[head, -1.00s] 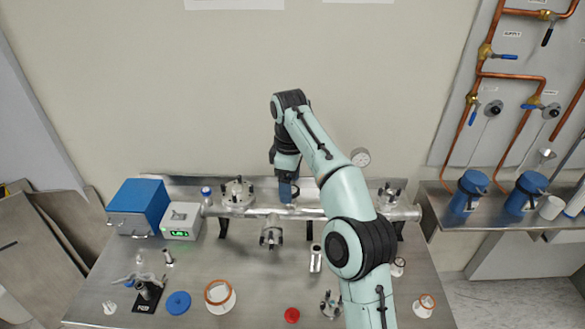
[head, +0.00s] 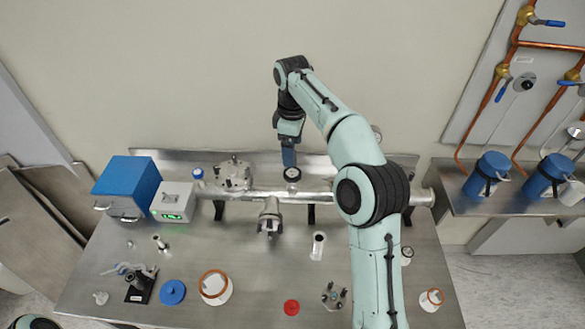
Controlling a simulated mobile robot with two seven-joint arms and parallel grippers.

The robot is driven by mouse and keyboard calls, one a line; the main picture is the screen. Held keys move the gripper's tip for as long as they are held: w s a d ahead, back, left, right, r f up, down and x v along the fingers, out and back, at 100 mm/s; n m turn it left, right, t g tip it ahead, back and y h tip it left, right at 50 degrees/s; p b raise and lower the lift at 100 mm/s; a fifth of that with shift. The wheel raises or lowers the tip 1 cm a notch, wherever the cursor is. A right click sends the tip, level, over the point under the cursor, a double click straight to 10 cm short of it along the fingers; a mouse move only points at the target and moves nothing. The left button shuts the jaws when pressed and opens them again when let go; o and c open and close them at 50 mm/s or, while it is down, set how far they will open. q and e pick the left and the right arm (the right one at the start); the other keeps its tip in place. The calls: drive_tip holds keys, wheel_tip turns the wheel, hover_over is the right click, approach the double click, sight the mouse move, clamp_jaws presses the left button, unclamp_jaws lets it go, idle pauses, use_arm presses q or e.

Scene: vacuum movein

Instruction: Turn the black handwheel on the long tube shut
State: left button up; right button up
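The long metal tube (head: 320,197) lies across the back of the steel bench. A small round fitting with a dark rim and pale centre (head: 293,174) sits on top of it near the middle and looks like the handwheel, though it is too small to be sure. My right gripper (head: 289,159) points down just above and behind this fitting, overlapping its upper edge in the picture. I cannot see contact. Its fingers are seen edge-on, so their opening is unclear. My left gripper is out of view.
A stub with a dark end (head: 270,216) projects forward from the tube. A bolted flange (head: 234,175), a grey box with green display (head: 173,201) and a blue box (head: 128,187) stand left. Loose parts, including a blue disc (head: 173,292), lie in front. My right arm hides the tube's right part.

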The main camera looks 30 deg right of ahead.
sight(293, 173)
wheel_tip(293, 173, down, 9)
drive_tip(key=shift+f, duration=0.1)
idle(0.3)
drive_tip(key=c, duration=1.1)
